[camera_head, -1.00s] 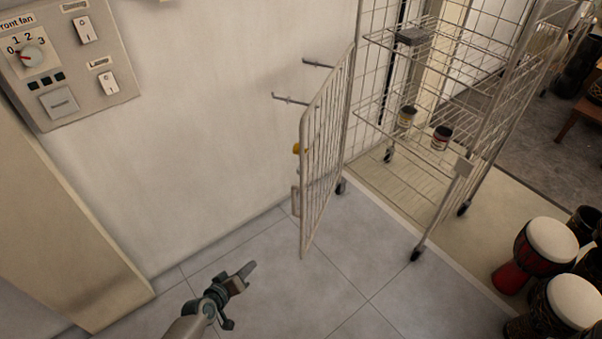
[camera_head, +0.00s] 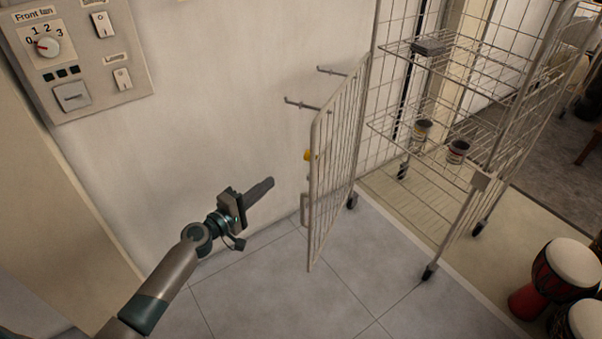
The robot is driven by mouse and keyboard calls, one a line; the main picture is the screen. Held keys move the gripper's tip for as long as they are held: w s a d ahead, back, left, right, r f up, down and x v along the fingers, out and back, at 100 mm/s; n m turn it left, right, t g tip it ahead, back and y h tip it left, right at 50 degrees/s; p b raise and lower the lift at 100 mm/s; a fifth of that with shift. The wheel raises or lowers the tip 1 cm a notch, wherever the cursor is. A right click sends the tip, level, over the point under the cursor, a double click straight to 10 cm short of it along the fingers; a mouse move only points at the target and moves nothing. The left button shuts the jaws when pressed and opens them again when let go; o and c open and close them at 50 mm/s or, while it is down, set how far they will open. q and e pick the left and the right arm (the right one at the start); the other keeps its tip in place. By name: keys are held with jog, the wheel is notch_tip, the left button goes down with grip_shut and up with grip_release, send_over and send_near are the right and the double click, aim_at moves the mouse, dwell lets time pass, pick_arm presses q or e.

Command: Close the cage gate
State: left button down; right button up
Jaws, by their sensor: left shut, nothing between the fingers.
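The cage gate (camera_head: 333,165) is a light wire-mesh panel that stands swung open at the left side of the wire cage (camera_head: 480,183). A small handle shows on its near edge, and a yellow piece shows behind its mesh. The cage is a tall wire trolley on castors with wire shelves and an open front. My left gripper (camera_head: 262,189) is shut and empty, to the left of the gate and apart from it, pointing towards its near edge. My right gripper is not in view.
Two wall hooks (camera_head: 302,104) stick out behind the gate. A control panel (camera_head: 77,55) is on the wall at upper left. Goblet drums (camera_head: 573,262) stand at lower right. Small cans (camera_head: 457,150) are on the cage shelf. The tiled floor before the gate is clear.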

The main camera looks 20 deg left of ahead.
aim_at(320, 161)
pick_arm(q)
jog(key=shift+w, duration=0.15)
